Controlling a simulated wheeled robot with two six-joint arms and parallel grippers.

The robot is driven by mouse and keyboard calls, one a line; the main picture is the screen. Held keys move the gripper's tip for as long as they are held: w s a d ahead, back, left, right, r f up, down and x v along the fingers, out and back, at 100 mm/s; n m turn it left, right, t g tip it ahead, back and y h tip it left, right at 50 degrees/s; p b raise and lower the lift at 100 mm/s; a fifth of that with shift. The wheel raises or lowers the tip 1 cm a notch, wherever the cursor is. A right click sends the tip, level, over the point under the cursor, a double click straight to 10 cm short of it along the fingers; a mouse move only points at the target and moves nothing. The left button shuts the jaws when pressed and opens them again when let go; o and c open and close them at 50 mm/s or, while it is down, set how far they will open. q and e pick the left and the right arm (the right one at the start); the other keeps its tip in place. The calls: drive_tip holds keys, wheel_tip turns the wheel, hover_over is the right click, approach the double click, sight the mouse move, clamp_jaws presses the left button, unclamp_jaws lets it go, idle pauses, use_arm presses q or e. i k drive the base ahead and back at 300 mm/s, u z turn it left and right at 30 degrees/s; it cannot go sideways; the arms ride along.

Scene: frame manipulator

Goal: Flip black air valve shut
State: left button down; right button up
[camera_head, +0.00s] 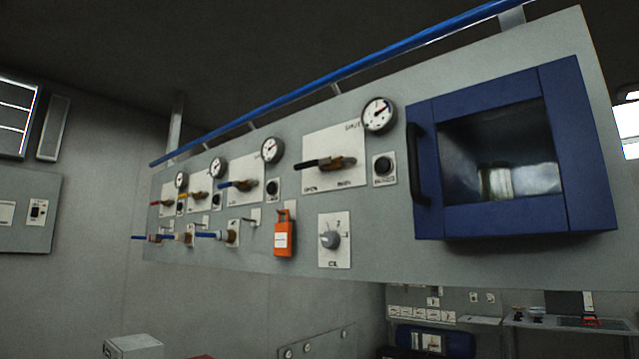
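The black-handled air valve (316,163) is on a white label plate (341,140) on the grey wall panel, right of the panel's middle. Its black lever points left, roughly level, from a brass-coloured body (342,163). The small words on the plate are too blurred to read surely. A round gauge (379,115) is above and right of the valve. A black button (383,166) is just right of it. Neither of my grippers is in view.
A blue-framed window box (585,150) with a black handle juts out at right. A grey knob (330,239) and an orange lock tag (283,239) are below the valve. Several other coloured levers are at left. A blue pipe (340,72) runs above. Space before the valve looks clear.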

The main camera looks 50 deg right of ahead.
sight(316, 162)
drive_tip(key=z, duration=0.8)
drive_tip(key=i, duration=0.8)
drive_tip(key=z, duration=0.85)
